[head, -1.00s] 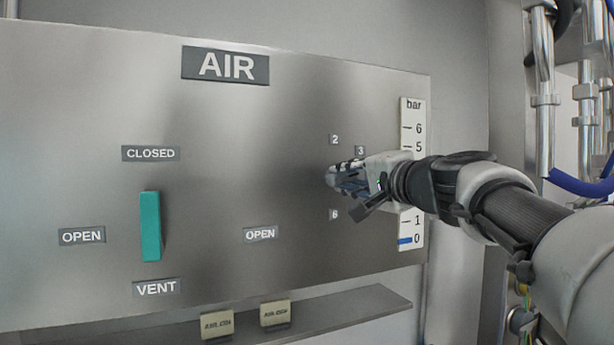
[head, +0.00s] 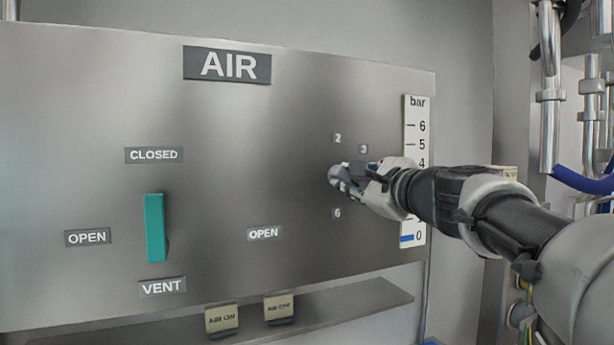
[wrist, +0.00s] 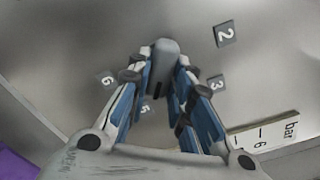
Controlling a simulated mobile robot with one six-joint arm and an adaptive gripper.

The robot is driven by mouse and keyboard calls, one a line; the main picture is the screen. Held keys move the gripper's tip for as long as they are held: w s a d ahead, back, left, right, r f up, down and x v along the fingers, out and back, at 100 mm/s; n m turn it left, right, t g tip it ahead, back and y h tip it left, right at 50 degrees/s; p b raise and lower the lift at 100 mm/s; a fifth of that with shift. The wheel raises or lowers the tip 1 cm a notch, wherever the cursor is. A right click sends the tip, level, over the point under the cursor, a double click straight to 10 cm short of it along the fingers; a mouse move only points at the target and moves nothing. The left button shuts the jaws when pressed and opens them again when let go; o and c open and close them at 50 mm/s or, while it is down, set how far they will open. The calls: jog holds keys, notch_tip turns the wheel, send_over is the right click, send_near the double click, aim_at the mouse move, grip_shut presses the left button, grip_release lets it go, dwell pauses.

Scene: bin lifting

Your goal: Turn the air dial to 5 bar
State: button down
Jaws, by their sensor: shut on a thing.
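The air dial is a grey rounded knob (wrist: 166,62) on the steel panel, seen at the top middle of the wrist view. My gripper (wrist: 160,72) has its blue-padded fingers on both sides of the knob and is shut on it. A dark mark on the knob runs toward the gripper palm. Number plates 2 (wrist: 225,33), 3 (wrist: 215,82), 5 (wrist: 145,106) and 6 (wrist: 106,79) stand around it. In the head view my gripper (head: 338,176) covers most of the dial. The bar gauge (head: 413,130) shows a blue mark at 0; my wrist hides its middle.
A teal lever (head: 154,227) stands upright on the panel, between CLOSED (head: 154,154) and VENT (head: 162,287) plates. Two tags (head: 279,308) hang at a shelf (head: 350,307) below. Pipes and a blue hose (head: 582,182) are at the right.

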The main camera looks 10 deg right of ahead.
jog(key=shift+m, duration=0.8)
jog(key=c, duration=1.4)
grip_release()
jog(key=shift+c, duration=0.2)
jog(key=shift+s, duration=0.1)
jog(key=v, duration=0.7)
jog(key=shift+s, duration=0.2)
